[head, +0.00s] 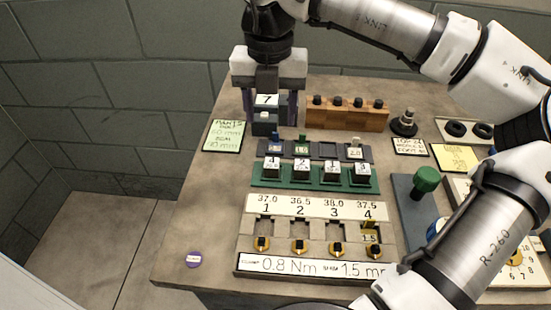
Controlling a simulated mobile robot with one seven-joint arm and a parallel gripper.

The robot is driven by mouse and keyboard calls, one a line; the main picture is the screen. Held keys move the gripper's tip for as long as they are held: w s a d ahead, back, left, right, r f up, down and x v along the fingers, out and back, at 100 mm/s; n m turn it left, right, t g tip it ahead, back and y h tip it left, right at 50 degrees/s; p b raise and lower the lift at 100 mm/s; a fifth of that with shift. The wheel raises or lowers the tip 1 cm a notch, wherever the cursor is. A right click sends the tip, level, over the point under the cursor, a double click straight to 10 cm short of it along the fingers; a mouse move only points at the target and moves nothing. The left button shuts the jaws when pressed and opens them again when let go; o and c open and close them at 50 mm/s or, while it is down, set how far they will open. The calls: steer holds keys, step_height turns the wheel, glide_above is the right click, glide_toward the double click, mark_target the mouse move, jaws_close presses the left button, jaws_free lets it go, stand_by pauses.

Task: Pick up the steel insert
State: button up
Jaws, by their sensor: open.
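My gripper (268,100) points down at the back left of the table, with its two fingers apart. Between and just below the fingers is a grey block with a white top marked 7 (266,100); I cannot tell whether the fingers touch it. A darker grey block (264,123) shows just in front of it. Several metallic cubes with white numbered tops, such as the cube marked 4 (272,167), stand in a green rack (314,185). No label tells which piece is the steel insert. The fingers partly hide the sides of the block marked 7.
A wooden rack (347,117) with dark pegs stands right of my gripper. A grey rack (330,151) holds small coloured pieces. A white numbered fixture (318,208) with yellow-black knobs is in front. A green knob (427,179) stands at right. The table's left front is mostly clear.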

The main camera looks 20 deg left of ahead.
glide_above(272, 162)
step_height(272, 162, down, 7)
steer(key=shift+a+r+p, duration=0.1)
steer(key=shift+r+p, duration=0.05)
steer(key=shift+p, duration=0.2)
steer(key=shift+f+p, duration=0.85)
steer(key=shift+f, duration=1.85)
jaws_close()
steer(key=shift+r, duration=0.1)
step_height(272, 162, up, 23)
steer(key=shift+s, duration=0.1)
